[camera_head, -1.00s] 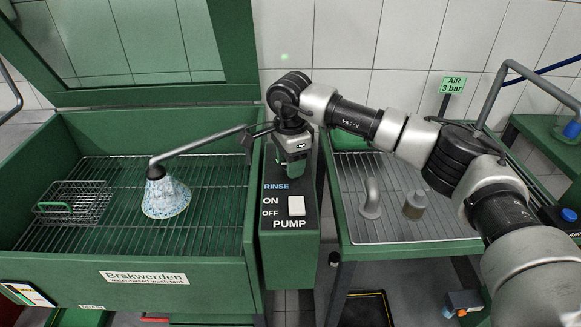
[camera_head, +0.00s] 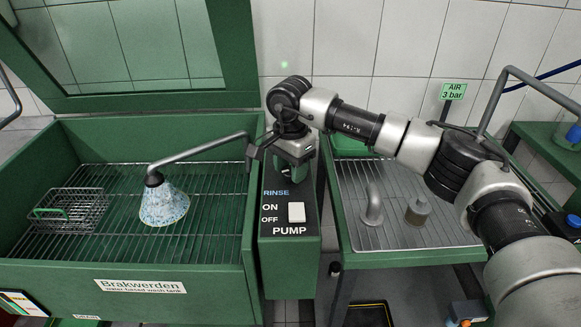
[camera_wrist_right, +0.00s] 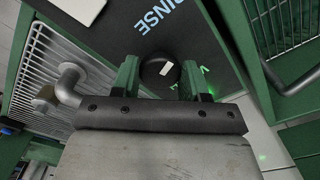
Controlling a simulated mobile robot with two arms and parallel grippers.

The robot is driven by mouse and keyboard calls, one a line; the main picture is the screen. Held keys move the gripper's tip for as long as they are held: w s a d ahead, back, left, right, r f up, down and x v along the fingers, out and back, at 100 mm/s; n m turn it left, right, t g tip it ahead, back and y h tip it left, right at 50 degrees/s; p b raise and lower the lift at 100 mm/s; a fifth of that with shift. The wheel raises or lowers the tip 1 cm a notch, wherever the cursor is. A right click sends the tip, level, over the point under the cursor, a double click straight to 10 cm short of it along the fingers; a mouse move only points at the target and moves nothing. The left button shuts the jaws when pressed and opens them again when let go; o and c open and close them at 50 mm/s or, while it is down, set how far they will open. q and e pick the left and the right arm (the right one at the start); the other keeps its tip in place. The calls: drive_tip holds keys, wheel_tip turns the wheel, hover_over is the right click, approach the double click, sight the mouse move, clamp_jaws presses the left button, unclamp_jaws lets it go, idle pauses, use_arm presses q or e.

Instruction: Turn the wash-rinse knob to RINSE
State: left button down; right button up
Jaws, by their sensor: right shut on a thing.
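The control panel box (camera_head: 290,250) carries a RINSE label (camera_head: 276,193) above the pump switch (camera_head: 296,212). The round black knob (camera_wrist_right: 160,70) with a white mark shows in the right wrist view, between the two green fingers of my right gripper (camera_wrist_right: 160,76). The gripper is shut on the knob. Part of another label shows by the lower finger edge, mostly covered. In the head view my right gripper (camera_head: 293,172) is over the top of the panel and hides the knob. I cannot tell which label the mark points to. My left gripper is not in view.

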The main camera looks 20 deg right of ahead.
sight(290, 170)
drive_tip(key=shift+r, duration=0.15)
drive_tip(key=o, duration=0.9)
wheel_tip(290, 170, up, 11)
drive_tip(key=shift+f+b, duration=0.15)
drive_tip(key=shift+b, duration=0.2)
